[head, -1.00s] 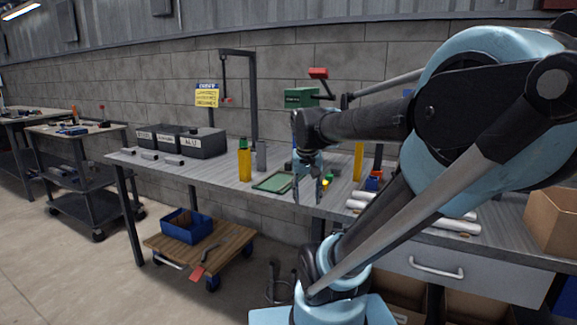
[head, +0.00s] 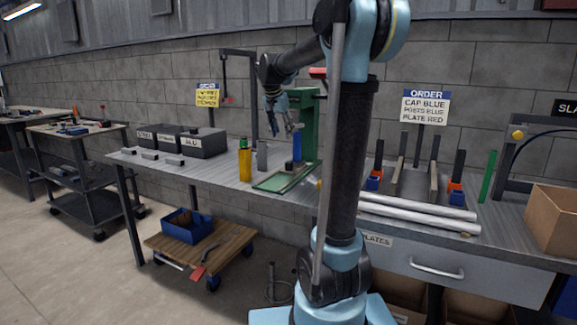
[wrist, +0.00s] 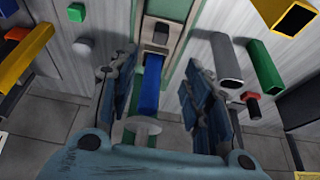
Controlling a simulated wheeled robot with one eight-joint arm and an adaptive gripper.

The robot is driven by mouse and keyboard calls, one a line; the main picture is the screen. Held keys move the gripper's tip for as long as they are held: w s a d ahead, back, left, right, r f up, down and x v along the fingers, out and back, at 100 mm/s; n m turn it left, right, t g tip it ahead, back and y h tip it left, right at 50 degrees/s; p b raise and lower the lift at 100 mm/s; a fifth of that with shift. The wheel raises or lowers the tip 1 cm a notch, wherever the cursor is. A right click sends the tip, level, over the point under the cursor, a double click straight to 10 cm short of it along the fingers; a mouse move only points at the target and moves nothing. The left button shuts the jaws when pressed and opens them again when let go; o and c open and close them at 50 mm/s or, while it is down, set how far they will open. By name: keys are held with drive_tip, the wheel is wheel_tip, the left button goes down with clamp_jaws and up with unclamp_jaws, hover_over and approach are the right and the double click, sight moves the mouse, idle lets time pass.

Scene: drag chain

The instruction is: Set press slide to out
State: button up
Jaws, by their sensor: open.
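The press (head: 310,125) is a green upright frame on the workbench, partly behind my arm. A blue upright part (head: 297,147) stands under its head. Its low green base (head: 272,182) reaches out left toward the bench's front edge. I cannot tell clearly how far the slide is out. My gripper (head: 283,130) hangs open and empty, fingers down, just left of the press head and above the base. In the wrist view the open fingers (wrist: 160,100) stand either side of a blue bar (wrist: 152,85), with a pale disc (wrist: 143,127) nearer me. Contact cannot be told.
Labelled dark bins (head: 205,143) sit farther left. Pale rolls (head: 420,215) lie to the right. A dark post (head: 252,95) rises behind.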

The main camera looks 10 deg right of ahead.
sight(289, 162)
drive_tip(key=x, duration=1.7)
drive_tip(key=shift+w+f, duration=0.15)
drive_tip(key=shift+c, duration=0.2)
clamp_jaws()
